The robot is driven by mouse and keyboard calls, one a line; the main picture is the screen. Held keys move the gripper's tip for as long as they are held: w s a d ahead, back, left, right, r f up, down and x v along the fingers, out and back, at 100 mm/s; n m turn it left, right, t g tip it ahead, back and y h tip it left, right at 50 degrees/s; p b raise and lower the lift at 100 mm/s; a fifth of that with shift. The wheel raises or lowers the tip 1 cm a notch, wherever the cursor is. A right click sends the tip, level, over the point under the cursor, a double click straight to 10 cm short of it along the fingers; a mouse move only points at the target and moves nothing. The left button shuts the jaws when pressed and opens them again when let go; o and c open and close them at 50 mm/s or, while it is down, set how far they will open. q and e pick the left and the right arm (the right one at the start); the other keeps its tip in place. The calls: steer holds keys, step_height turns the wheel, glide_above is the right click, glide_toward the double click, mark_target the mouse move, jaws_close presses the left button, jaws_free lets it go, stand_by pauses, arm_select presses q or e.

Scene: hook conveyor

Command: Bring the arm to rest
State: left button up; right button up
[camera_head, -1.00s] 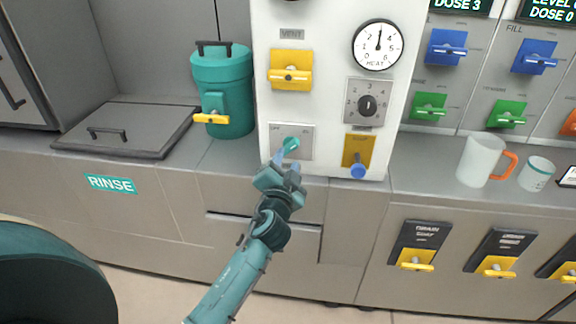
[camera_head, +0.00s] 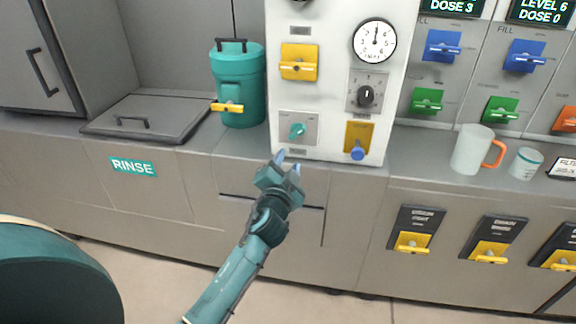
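My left gripper (camera_head: 288,161) is in the middle of the head view, in front of the counter's front edge and just below the white machine (camera_head: 334,70). Its two fingertips point up and stand a little apart, with nothing seen between them. It is apart from the teal knob (camera_head: 297,131) on the grey plate above it. The teal arm (camera_head: 232,280) comes in from the bottom of the picture. My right gripper is not in the view.
A teal canister (camera_head: 238,85) with a yellow tap and a grey lid panel (camera_head: 145,117) are at left. A glass mug (camera_head: 470,150) with an orange handle and a small cup (camera_head: 526,163) stand at right. Yellow drain handles (camera_head: 412,241) line the cabinet front. The floor is clear.

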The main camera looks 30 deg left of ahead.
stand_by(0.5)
arm_select(q)
steer(key=s+d+f+n+g+h+p, duration=0.1)
steer(key=s+d+f, duration=0.3)
steer(key=s, duration=0.5)
steer(key=s+d+f+n+g+h+p, duration=0.1)
steer(key=s+d+f+g+h+p, duration=0.2)
steer(key=s, duration=0.6)
steer(key=s+d+f+n+g+h+p, duration=0.1)
steer(key=s+d+f+g+h+p, duration=0.1)
steer(key=s, duration=0.7)
steer(key=d+f+h+p, duration=0.1)
steer(key=d+f+h, duration=0.1)
steer(key=d+f, duration=0.1)
steer(key=shift+s+d+g, duration=0.2)
steer(key=shift+g, duration=0.2)
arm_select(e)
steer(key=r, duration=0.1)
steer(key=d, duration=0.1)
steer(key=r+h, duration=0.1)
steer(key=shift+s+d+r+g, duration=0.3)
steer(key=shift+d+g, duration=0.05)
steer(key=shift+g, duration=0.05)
